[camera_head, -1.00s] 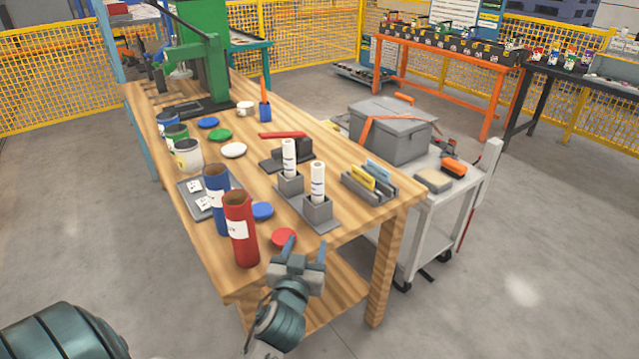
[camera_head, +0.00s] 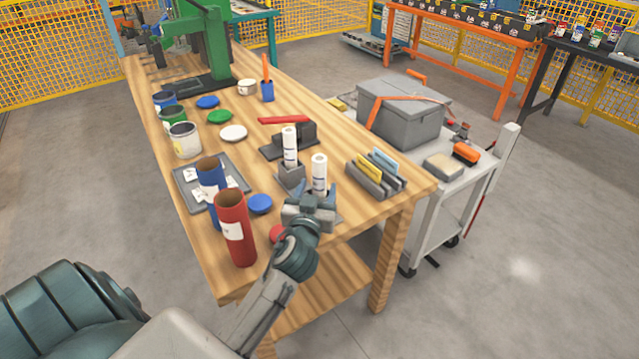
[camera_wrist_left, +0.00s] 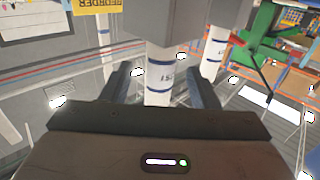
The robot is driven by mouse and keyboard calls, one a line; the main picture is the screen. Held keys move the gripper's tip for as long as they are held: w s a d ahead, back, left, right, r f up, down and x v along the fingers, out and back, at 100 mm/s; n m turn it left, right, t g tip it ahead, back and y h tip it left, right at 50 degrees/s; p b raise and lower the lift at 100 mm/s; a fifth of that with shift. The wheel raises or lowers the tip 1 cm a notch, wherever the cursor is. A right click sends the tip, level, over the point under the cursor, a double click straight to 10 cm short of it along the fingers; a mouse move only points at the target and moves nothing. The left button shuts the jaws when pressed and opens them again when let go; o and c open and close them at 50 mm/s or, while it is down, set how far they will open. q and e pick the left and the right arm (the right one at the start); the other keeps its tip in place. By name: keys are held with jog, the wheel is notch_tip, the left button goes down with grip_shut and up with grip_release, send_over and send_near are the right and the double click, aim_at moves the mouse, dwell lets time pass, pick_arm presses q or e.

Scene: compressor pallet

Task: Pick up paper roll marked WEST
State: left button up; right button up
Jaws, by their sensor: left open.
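Two white paper rolls stand upright in grey square holders, a front roll (camera_head: 319,170) and a back roll (camera_head: 289,143). My left gripper (camera_head: 314,193) is open at the front roll, with its fingers to either side of the roll's lower part. In the left wrist view the near roll (camera_wrist_left: 160,75) shows between the open fingers, with dark bands and partial upside-down lettering that I cannot read surely. The other roll (camera_wrist_left: 213,55) stands to its right there. The gripper hides most of the front holder. My right gripper is not in view.
A red tube (camera_head: 234,232) and a blue tube (camera_head: 209,180) stand left of my arm on the wooden table (camera_head: 190,235). A card rack (camera_head: 375,180) is to the right of the front roll. A blue lid (camera_head: 260,204) lies nearby.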

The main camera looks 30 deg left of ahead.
aim_at(318, 186)
pick_arm(q)
jog(key=shift+p+x, duration=0.4)
jog(key=shift+x, duration=1.35)
jog(key=c, duration=1)
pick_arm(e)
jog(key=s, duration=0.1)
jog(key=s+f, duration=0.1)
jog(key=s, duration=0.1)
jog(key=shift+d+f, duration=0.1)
